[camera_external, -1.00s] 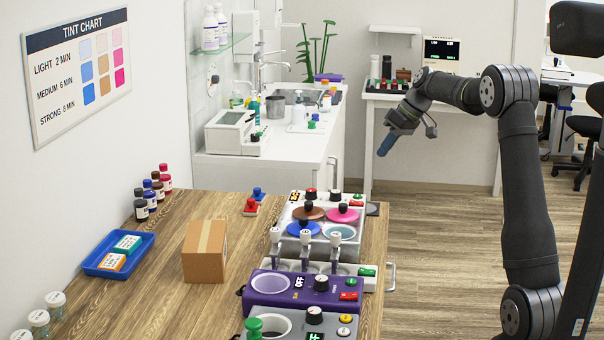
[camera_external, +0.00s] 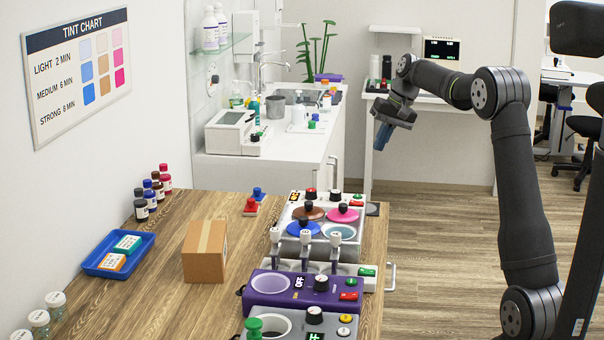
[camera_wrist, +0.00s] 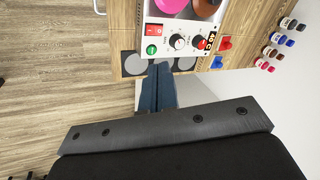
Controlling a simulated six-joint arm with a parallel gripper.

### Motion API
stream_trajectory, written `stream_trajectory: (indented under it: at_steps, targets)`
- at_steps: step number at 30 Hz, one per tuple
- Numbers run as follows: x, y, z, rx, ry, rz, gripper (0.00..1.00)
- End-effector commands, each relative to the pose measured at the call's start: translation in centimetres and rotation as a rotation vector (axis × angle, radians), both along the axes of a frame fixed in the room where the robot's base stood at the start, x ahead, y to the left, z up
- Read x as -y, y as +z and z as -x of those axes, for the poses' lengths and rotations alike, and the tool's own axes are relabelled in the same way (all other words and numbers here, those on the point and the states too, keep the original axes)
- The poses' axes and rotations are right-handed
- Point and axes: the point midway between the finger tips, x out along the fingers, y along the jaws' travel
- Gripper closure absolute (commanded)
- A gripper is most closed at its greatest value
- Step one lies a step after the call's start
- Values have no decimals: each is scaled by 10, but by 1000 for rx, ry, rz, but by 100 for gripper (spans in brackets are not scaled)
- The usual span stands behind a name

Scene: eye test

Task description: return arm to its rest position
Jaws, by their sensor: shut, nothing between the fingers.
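My gripper (camera_external: 382,137) hangs in the air to the right of the back counter, with its blue fingers pointing down. It is beyond the wooden table's far right corner and touches nothing. In the wrist view the blue fingers (camera_wrist: 158,82) are closed together with nothing between them. The same unit, with several coloured lids, stands on the table in the external view (camera_external: 357,213).
The wooden table (camera_external: 170,290) holds a cardboard box (camera_external: 204,251), a blue tray (camera_external: 92,267), several small bottles (camera_external: 150,195) and a purple heater (camera_external: 275,297). A white counter (camera_external: 270,170) stands at the back left. The floor (camera_external: 440,240) between table and arm is clear.

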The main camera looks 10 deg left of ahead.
Motion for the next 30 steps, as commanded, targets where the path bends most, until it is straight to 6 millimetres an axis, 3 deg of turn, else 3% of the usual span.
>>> stream_trajectory:
  at_steps: [15, 30]
  targets:
    - [-5, 10, -1, -92, -315, 82, 100]
    - [-6, 13, -1, -108, -386, 100, 100]
